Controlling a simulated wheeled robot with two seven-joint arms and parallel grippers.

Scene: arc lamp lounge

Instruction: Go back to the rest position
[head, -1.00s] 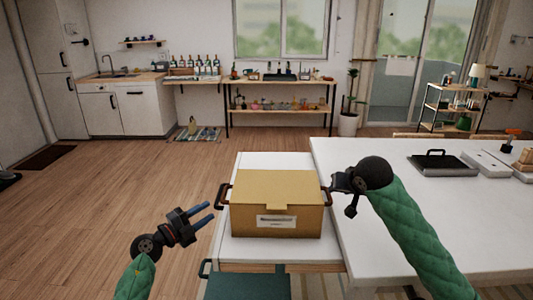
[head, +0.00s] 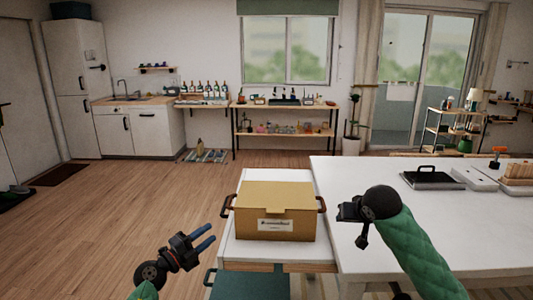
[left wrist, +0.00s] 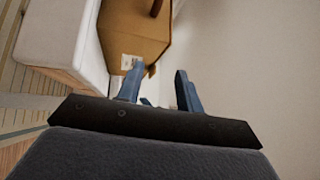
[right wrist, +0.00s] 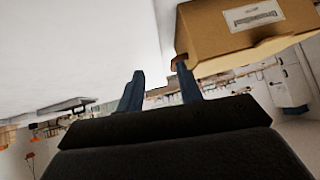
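My left gripper (head: 204,240) is open and empty, left of a tan lidded box (head: 275,210) and apart from it. Its two blue fingers stand apart in the left wrist view (left wrist: 160,88). My right gripper (head: 342,212) is to the right of the box, with its fingers hard to see in the head view. In the right wrist view (right wrist: 163,85) its fingers are apart with nothing between them. The box has dark side handles and a white label, and stands closed on a small white cart (head: 232,246).
A large white table (head: 440,225) fills the right side, with a black-handled tray (head: 432,179) and other items at its back. A teal bin (head: 250,284) is at the cart's front. Wooden floor (head: 120,220) on the left is open. A shelf table (head: 285,135) stands at the back wall.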

